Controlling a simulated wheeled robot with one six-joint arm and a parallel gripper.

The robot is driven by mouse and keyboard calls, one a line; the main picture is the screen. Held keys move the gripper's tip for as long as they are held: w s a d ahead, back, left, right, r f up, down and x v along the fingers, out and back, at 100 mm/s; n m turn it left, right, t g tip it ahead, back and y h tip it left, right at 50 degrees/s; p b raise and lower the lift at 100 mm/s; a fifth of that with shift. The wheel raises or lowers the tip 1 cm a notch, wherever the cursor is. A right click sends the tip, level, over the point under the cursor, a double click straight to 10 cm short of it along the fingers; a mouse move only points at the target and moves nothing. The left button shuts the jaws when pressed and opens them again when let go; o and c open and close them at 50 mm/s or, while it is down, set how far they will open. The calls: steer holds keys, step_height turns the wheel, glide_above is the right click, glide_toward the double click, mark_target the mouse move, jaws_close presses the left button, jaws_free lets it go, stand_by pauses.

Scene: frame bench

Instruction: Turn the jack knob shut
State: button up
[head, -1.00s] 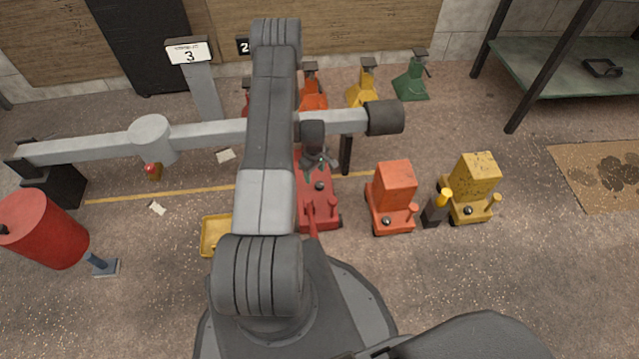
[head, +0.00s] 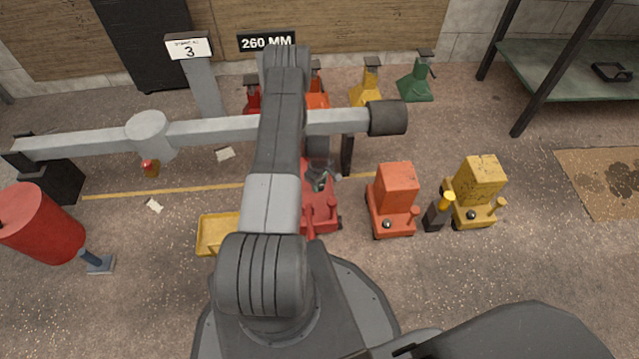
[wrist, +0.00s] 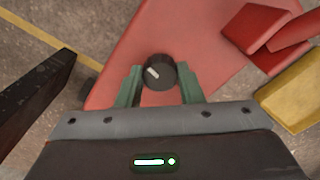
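The red jack (head: 313,215) stands on the floor under my arm in the head view. Its red body (wrist: 115,70) fills the middle of the wrist view. The black round knob (wrist: 159,73) with a white pointer mark sits on it, the mark slanting to the upper left. My gripper (wrist: 160,84) has its two green fingers apart, one at each side of the knob. I cannot tell whether they touch it. In the head view my gripper (head: 320,182) is over the jack and the knob is not clearly seen.
An orange jack (head: 396,190) and a yellow jack (head: 480,185) stand to the right. A grey beam (head: 90,141) runs across behind the jack. A yellow tray (head: 208,236) lies left of my arm, and a red cylinder (head: 40,225) is at far left.

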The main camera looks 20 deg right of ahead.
steer(key=c, duration=0.4)
steer(key=shift+f+m+b, duration=0.15)
steer(key=shift+m+b, duration=0.85)
steer(key=m+b, duration=0.3)
steer(key=m, duration=0.1)
steer(key=shift+m, duration=0.3)
steer(key=m+b, duration=0.2)
steer(key=m, duration=0.3)
steer(key=shift+m+b, duration=0.85)
steer(key=shift+m, duration=1.25)
steer(key=o, duration=1)
